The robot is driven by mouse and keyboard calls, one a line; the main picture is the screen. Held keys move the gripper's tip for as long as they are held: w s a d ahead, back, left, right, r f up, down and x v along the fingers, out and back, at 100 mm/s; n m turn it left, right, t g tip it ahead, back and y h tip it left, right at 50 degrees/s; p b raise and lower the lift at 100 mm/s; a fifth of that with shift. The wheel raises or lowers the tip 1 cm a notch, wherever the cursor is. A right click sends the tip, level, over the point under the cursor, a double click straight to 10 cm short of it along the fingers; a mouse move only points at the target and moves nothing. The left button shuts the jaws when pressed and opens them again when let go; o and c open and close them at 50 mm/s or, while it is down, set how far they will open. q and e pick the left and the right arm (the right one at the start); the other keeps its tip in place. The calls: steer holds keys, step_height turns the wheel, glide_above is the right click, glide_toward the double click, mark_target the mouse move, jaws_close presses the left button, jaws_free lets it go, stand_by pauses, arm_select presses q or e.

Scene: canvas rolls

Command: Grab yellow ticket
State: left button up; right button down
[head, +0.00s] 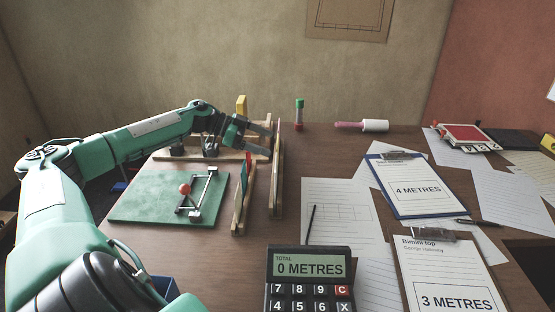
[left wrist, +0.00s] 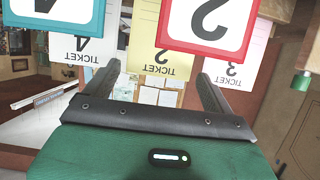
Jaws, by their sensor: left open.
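In the head view my left gripper (head: 266,138) is by the upright wooden racks, pointing right. A small yellow piece (head: 241,104) shows behind it; I cannot tell if it is the ticket. My right gripper is out of view.
Wooden racks (head: 276,175) stand right of my left gripper. A green mat (head: 145,201) with a metal frame and red ball lies below the arm. A calculator (head: 308,261), clipboards (head: 405,188) and papers cover the right side. A red-and-green tube (head: 299,112) stands behind.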

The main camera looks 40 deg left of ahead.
arm_select(q)
steer(key=shift+p+x, duration=0.4)
steer(key=shift+x, duration=1.2)
steer(key=shift+r, duration=0.1)
steer(key=c, duration=0.7)
steer(key=shift+c, duration=0.7)
steer(key=shift+r, duration=0.15)
